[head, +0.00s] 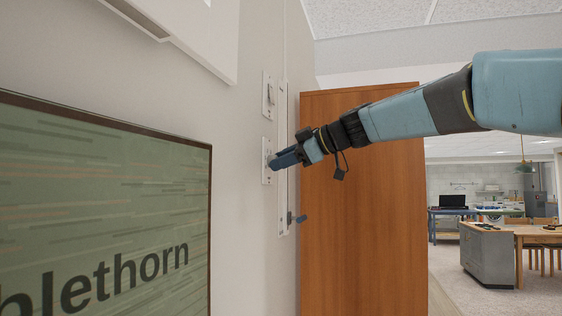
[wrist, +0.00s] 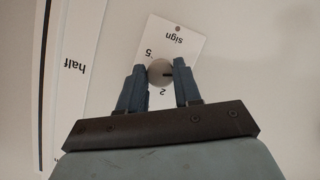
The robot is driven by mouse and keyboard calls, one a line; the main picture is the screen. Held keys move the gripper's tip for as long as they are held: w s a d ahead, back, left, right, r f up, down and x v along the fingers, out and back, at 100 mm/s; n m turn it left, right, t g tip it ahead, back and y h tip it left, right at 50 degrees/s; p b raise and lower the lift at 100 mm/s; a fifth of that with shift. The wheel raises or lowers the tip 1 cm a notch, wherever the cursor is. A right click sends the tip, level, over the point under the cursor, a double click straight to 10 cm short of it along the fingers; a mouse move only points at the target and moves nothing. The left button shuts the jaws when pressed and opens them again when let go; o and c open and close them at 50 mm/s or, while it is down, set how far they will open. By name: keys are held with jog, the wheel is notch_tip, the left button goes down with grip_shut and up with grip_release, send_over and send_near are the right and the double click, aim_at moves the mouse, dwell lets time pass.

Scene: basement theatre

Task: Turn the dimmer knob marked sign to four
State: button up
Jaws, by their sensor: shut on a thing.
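A dark pointer line on the knob points to the right in that view. A "5" shows at the plate's upper left and a "2" below the knob; other marks are hidden by my fingers. My gripper (wrist: 159,67) is shut on the knob, one blue finger on each side. In the head view my gripper (head: 276,163) reaches from the right to the lower wall plate (head: 266,172); the knob is hidden there.
A switch plate (head: 268,95) is above on the same wall. A plate marked "half" (wrist: 75,66) lies left in the wrist view. A framed "blethorn" poster (head: 110,210) hangs nearer me. A wooden door or panel (head: 365,220) stands behind my arm.

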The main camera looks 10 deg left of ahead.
jog(key=shift+w+d+f+m+g+y, duration=0.2)
jog(key=shift+m+g+y, duration=0.85)
jog(key=shift+m, duration=4.5)
jog(key=shift+a+f+m+g+y, duration=0.1)
jog(key=shift+f+m+g+y, duration=0.35)
jog(key=shift+m+y, duration=3.15)
jog(key=shift+w+d+f+m+g+h, duration=0.15)
jog(key=shift+m+g+h, duration=0.6)
jog(key=shift+m, duration=6.8)
jog(key=shift+a, duration=0.15)
jog(key=o, duration=0.8)
jog(key=shift+o, duration=1.2)
jog(key=shift+s+r, duration=0.1)
